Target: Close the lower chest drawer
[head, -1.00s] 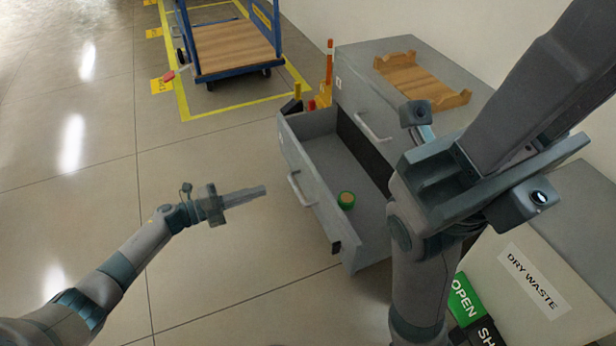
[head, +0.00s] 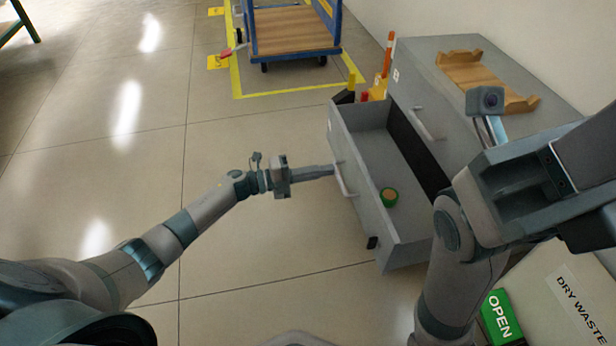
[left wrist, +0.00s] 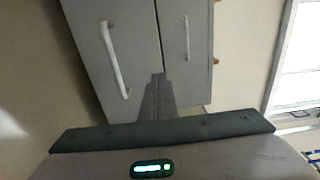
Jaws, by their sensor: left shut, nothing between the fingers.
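The lower chest drawer (head: 377,205) stands pulled far out of the grey chest (head: 455,115) in the head view. The shut fingers also show in the left wrist view (left wrist: 157,95). My right arm covers part of the chest; its fingers cannot be made out.
The upper drawer (head: 410,100) is shut. A wooden tray (head: 485,80) sits on the chest top. A blue cart (head: 295,35) stands behind, inside yellow floor lines. A bin labelled DRY WASTE (head: 560,275) is at lower right. The floor left of the drawer is clear.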

